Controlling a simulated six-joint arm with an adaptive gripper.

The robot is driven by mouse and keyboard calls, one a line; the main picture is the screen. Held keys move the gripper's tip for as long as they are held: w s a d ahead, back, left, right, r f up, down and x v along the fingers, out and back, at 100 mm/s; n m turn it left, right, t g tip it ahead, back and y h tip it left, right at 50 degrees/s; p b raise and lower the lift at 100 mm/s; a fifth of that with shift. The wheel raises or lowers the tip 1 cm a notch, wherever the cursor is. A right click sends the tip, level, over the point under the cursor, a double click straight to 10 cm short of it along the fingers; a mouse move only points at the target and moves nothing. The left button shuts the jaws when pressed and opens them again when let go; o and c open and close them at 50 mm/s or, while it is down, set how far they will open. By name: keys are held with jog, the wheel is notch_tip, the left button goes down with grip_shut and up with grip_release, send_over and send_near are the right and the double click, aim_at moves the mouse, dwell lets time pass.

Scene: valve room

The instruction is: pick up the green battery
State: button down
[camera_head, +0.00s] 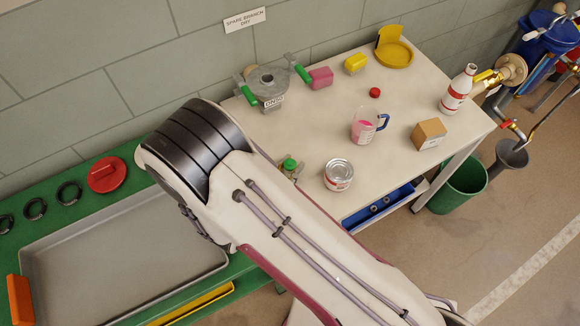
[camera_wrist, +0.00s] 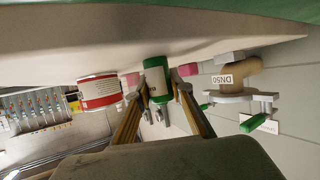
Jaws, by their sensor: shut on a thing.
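In the head view only the green top of the battery (camera_head: 289,165) shows beside my arm, over the near left part of the table. My arm hides most of the gripper there. I cannot tell whether the battery touches the tabletop.
A can (camera_head: 338,174) stands close to the right of the battery. A measuring cup (camera_head: 366,126), a cardboard box (camera_head: 428,134), a white bottle (camera_head: 458,89) and a red cap (camera_head: 375,92) stand farther right. A valve (camera_head: 268,86) is behind, beside a pink block (camera_head: 320,78).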

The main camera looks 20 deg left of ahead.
aim_at(290, 163)
jog(key=shift+r, duration=0.2)
jog(key=shift+r, duration=4.8)
